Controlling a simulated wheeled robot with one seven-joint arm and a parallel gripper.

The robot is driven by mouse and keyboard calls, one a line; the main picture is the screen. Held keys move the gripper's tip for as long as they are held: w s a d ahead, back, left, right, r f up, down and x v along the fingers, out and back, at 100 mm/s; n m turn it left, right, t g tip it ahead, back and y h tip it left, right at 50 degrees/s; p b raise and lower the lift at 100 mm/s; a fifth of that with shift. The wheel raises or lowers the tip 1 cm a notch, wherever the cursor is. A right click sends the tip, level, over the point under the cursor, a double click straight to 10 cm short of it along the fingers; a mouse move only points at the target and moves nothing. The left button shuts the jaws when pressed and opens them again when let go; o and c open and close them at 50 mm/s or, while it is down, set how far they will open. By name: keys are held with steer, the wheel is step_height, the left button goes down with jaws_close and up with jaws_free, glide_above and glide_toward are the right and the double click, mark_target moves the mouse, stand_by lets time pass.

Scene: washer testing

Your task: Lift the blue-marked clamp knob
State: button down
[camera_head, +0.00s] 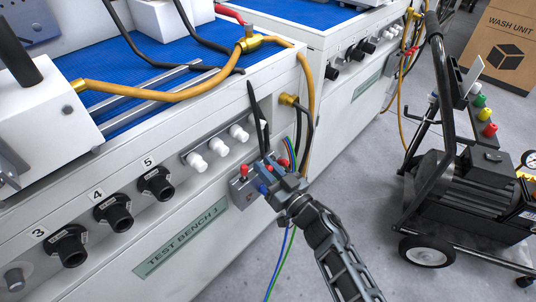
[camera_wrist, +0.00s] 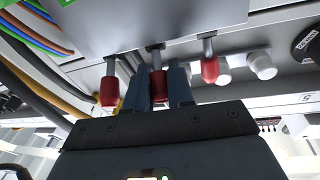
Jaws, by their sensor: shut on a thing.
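A small grey block (camera_head: 243,192) with red-tipped knobs is fixed to the front of the test bench. In the wrist view, three stems with red ends hang from this grey block (camera_wrist: 160,25): a left one (camera_wrist: 109,90), a middle one (camera_wrist: 158,86) and a right one (camera_wrist: 210,69). My gripper (camera_head: 268,178) is at the block. Its two dark blue fingers (camera_wrist: 161,88) stand on either side of the middle red-ended knob and are shut on it. A small blue part (camera_head: 264,189) shows beside the gripper in the head view. I cannot tell whether it is a knob marking.
Upright black levers (camera_head: 257,118) stand close behind my gripper. Hoses and coloured tubes (camera_head: 290,150) run just right of it. Black numbered valves (camera_head: 113,212) and white knobs (camera_head: 218,147) line the bench front. A wheeled black pump cart (camera_head: 470,185) stands right, with open floor between.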

steer(key=shift+w+a+r+n+g+h+p, duration=0.25)
steer(key=shift+r+g+h+p, duration=0.4)
steer(key=shift+p, duration=2.65)
steer(key=shift+w+a+r+n+g+h+p, duration=0.15)
steer(key=shift+w+a+r+g+h+p, duration=0.45)
steer(key=shift+p, duration=2.7)
steer(key=g+h+p, duration=0.1)
steer(key=p, duration=0.2)
steer(key=shift+f+g+h+p, duration=0.3)
steer(key=shift+g+h+p, duration=0.05)
steer(key=shift+w+a+f+g+h+p, duration=0.1)
steer(key=shift+a+g+h+p, duration=0.25)
steer(key=shift+p, duration=0.6)
steer(key=shift+w+f+g+h+p, duration=0.1)
steer(key=shift+g+h+p, duration=0.15)
steer(key=shift+h+p, duration=0.1)
steer(key=c, duration=1)
jaws_free()
steer(key=shift+f, duration=0.1)
steer(key=shift+c, duration=0.2)
